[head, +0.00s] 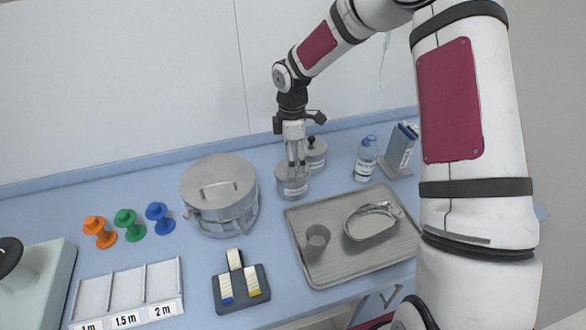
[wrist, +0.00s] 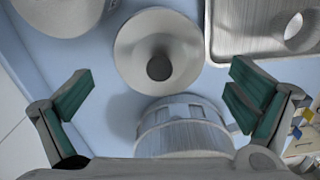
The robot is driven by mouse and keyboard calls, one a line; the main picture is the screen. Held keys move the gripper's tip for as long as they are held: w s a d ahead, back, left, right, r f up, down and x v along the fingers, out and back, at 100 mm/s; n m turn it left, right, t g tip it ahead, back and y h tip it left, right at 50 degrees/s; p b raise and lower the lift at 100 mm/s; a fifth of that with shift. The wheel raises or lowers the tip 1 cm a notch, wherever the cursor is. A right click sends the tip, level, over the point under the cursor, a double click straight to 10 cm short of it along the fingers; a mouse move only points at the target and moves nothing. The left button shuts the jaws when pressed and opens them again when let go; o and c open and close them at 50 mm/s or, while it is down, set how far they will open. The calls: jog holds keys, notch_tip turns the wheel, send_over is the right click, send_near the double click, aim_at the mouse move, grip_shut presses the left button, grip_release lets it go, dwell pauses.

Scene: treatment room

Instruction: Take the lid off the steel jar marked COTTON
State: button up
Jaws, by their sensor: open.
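Two small steel jars with pale labels stand near the wall in the head view: a front jar (head: 292,189) and a back jar (head: 316,160) with a black-knobbed lid. Their lettering is too small to read, so I cannot tell which is marked COTTON. My gripper (head: 295,160) points down over the front jar and hides part of its top. In the wrist view, my gripper (wrist: 160,98) is open and empty, fingers wide apart. A round lid (wrist: 137,48) with a dark knob appears between and beyond the fingers. A steel cylinder (wrist: 185,138) sits below it.
A large lidded steel pot (head: 210,195) stands left of the jars. A steel tray (head: 335,270) holding a cup and kidney dish is in front on the right. A bottle (head: 366,160) and upright box (head: 402,147) stand right. Colored spools (head: 130,225) stand far left.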

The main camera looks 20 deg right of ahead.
jog(key=shift+f, duration=1.4)
jog(key=shift+c, duration=0.6)
jog(key=c, duration=1.3)
